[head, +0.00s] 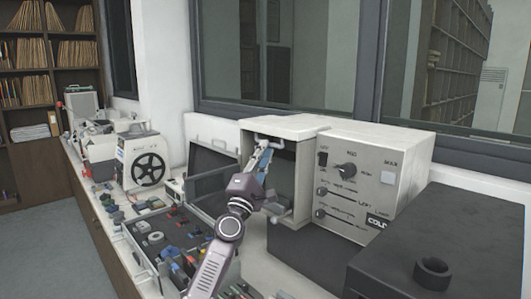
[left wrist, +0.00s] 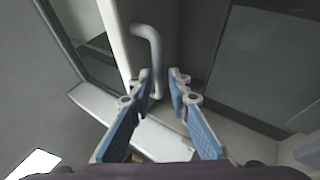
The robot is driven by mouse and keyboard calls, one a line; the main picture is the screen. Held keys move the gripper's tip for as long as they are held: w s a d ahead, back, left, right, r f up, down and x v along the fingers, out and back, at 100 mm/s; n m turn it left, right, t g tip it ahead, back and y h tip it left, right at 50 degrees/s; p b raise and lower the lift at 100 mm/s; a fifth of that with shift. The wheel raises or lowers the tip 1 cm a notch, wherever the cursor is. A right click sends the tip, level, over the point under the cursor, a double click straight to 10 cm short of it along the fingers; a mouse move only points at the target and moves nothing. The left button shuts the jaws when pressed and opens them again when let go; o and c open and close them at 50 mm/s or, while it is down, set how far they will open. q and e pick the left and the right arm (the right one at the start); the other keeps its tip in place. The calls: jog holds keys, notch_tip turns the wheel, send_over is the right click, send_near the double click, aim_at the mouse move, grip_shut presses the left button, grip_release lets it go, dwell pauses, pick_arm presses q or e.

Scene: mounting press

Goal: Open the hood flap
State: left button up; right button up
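The mounting press is a pale box with knobs and a labelled panel (head: 362,178). Its left part, the hood (head: 290,127), has a grey recessed-looking front; I cannot tell clearly where the flap's edges run. A pale bent handle (head: 268,139) shows at the upper front of the hood. In the left wrist view the handle (left wrist: 148,36) curves down between my fingers. My left gripper (head: 264,153) is at the hood front. In the left wrist view its blue-padded fingers (left wrist: 164,83) are apart, on either side of the handle's lower part, without a visible grip. My right gripper is out of view.
An open case (head: 150,262) of small parts lies on the counter, left of my arm. A white machine with a black wheel (head: 149,169) stands further back. A dark box with a ring (head: 432,270) on it is at the right front. A window is behind.

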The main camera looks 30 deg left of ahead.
pick_arm(q)
jog(key=shift+w+a+r, duration=0.1)
jog(key=shift+w+r, duration=0.25)
grip_shut()
